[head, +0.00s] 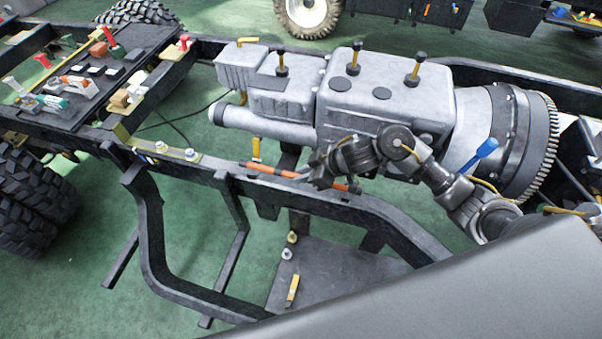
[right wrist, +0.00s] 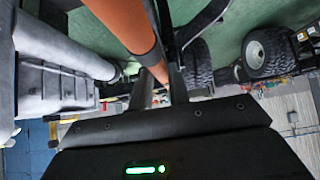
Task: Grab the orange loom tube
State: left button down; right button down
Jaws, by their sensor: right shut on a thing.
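The orange loom tube (head: 275,170) is a thin orange rod with dark ends. It lies along the near rail of the chassis frame, beside the grey engine. My right gripper (head: 317,176) is shut on it toward its right part and hides a stretch of it; a dark end shows to the right of the gripper. In the right wrist view the orange tube (right wrist: 127,25) runs large from the top down to between the fingers (right wrist: 162,88). I cannot tell whether the tube touches the rail. My left gripper is not in view.
The grey engine (head: 380,105) with yellow and black fittings stands just behind my right gripper. The black chassis rail (head: 225,180) runs below it. A tray of small parts (head: 90,75) sits at upper left. A blue-handled tool (head: 478,155) stands near my right arm.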

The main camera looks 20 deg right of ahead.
jog(key=s+r+p, duration=0.1)
jog(key=s+r, duration=0.5)
jog(key=s, duration=0.4)
jog(key=shift+s+a, duration=0.35)
jog(key=shift+s, duration=0.05)
